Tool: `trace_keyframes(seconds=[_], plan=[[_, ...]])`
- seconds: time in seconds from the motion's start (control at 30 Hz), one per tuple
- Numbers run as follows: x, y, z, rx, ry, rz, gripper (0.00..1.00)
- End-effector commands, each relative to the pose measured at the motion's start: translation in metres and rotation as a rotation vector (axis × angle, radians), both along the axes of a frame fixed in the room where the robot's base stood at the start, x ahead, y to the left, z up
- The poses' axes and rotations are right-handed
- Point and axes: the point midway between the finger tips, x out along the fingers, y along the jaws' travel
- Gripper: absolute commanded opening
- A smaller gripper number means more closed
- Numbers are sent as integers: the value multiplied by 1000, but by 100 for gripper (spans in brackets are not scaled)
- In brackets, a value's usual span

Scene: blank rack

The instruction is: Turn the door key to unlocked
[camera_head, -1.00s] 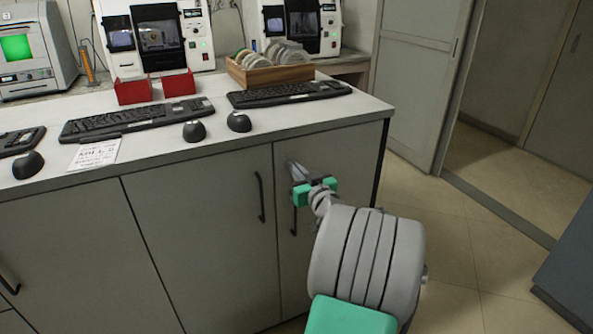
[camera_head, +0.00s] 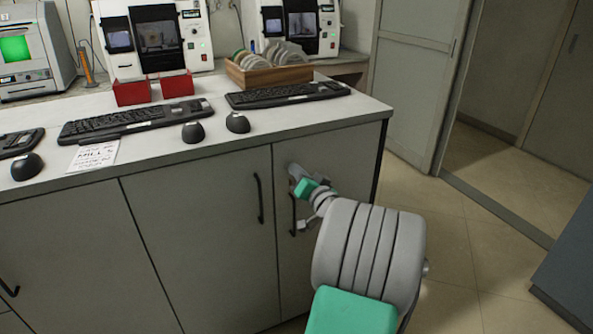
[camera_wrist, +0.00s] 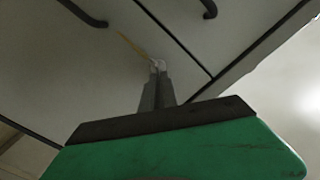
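My gripper (camera_head: 293,172) is at the upper part of the narrow right cabinet door (camera_head: 330,150), above its black handle (camera_head: 293,215). In the wrist view its two fingers (camera_wrist: 158,68) are close together, with their tips at the door face. They look shut on the door key, a small pale bit at the tips. The key is almost wholly hidden by the fingers, so its angle and the lock cannot be made out. The green gripper body is tilted in the head view.
The counter (camera_head: 230,140) overhangs close above my gripper and holds keyboards, mice and a wooden tray (camera_head: 268,75) of discs. The wider cabinet door (camera_head: 200,230) with its handle is to the left. Floor (camera_head: 450,240) is clear to the right.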

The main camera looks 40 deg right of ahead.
Motion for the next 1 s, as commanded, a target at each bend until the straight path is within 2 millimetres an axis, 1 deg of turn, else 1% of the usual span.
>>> trace_keyframes(seconds=[0.7,1.0], plan=[[-1,-4,-3,645,-189,-1,0],[-1,-5,-7,839,-246,-1,0]])
